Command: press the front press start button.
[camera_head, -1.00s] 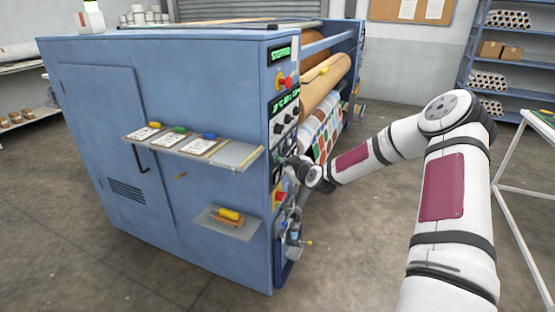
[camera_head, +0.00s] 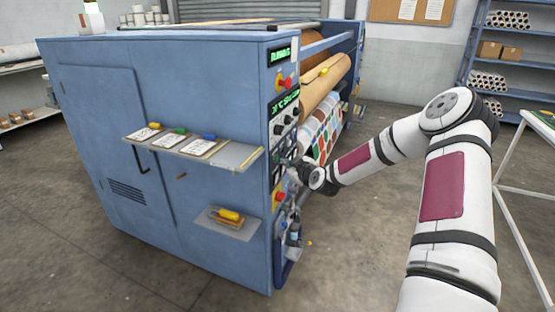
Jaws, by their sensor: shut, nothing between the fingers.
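The blue calender press (camera_head: 180,110) stands left of centre, its narrow front control panel (camera_head: 283,125) facing right. My gripper (camera_head: 285,161) is shut and empty, its tips at the panel's middle, below the dark knobs (camera_head: 283,125). The front start button cannot be made out; my gripper covers that part of the panel, and contact is too small to tell. A green-lit display (camera_head: 281,54) at the panel's top appears to read RUNNING.
A red knob on yellow (camera_head: 287,83) sits above, and another red-and-yellow control (camera_head: 279,198) just below my gripper. A shelf with cards (camera_head: 235,155) juts from the press's side. Rollers with patterned material (camera_head: 322,130) lie beyond. The floor in front is clear.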

